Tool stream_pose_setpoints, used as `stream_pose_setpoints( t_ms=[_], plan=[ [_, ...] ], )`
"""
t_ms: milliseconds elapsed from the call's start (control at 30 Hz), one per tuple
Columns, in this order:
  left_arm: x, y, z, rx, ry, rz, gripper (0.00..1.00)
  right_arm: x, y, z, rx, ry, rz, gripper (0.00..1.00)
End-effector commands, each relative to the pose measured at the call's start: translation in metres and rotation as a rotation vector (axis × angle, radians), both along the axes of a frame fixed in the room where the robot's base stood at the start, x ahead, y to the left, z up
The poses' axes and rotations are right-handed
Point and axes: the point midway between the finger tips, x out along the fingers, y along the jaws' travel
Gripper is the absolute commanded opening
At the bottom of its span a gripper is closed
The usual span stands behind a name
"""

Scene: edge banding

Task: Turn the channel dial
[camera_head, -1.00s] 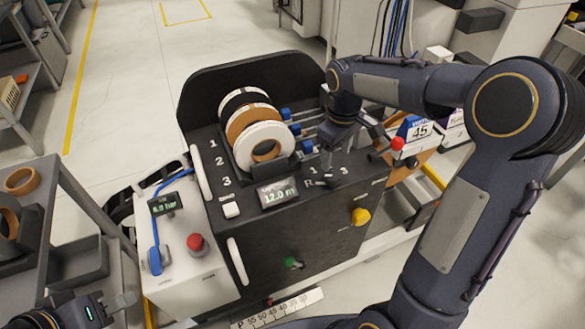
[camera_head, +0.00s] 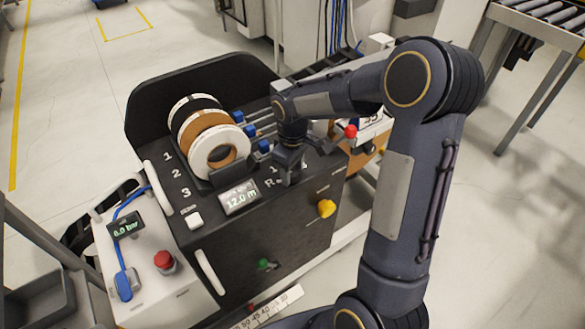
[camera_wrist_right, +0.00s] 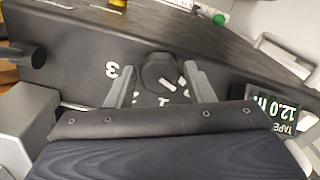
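The channel dial (camera_wrist_right: 158,72) is a round dark knob with a white pointer mark, set on the black panel of the machine (camera_head: 290,228). In the right wrist view it sits between the two grey fingers of my right gripper (camera_wrist_right: 160,72). The fingers are apart, one on each side of the knob, and small gaps seem to show. A white "3" (camera_wrist_right: 111,69) is printed on the panel beside the dial. In the head view my right gripper (camera_head: 289,172) is down at the panel and mostly hides the dial. My left gripper is not in view.
A display reading 12.0 m (camera_head: 239,198) is left of the dial. White and brown tape rolls (camera_head: 208,135) stand behind it.

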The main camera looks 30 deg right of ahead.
Motion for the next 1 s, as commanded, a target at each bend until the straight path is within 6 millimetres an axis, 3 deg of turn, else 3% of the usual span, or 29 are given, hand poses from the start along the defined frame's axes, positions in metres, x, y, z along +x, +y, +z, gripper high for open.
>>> stream_pose_setpoints(
  t_ms=[33, 233, 567, 1000],
  plan=[
    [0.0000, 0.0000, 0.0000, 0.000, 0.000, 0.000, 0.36, 0.0001, 0.0000, 0.0002, 0.000, 0.000, 0.000, 0.41],
    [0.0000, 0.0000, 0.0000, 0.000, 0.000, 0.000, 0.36, 0.0001, 0.0000, 0.0004, 0.000, 0.000, 0.000, 0.15],
    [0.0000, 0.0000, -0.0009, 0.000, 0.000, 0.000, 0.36, 0.0003, 0.0001, 0.0003, 0.000, -0.001, -0.050, 0.15],
    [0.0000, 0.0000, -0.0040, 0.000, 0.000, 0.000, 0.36, 0.0006, 0.0002, 0.0007, -0.001, -0.002, -0.370, 0.15]
  ],
)
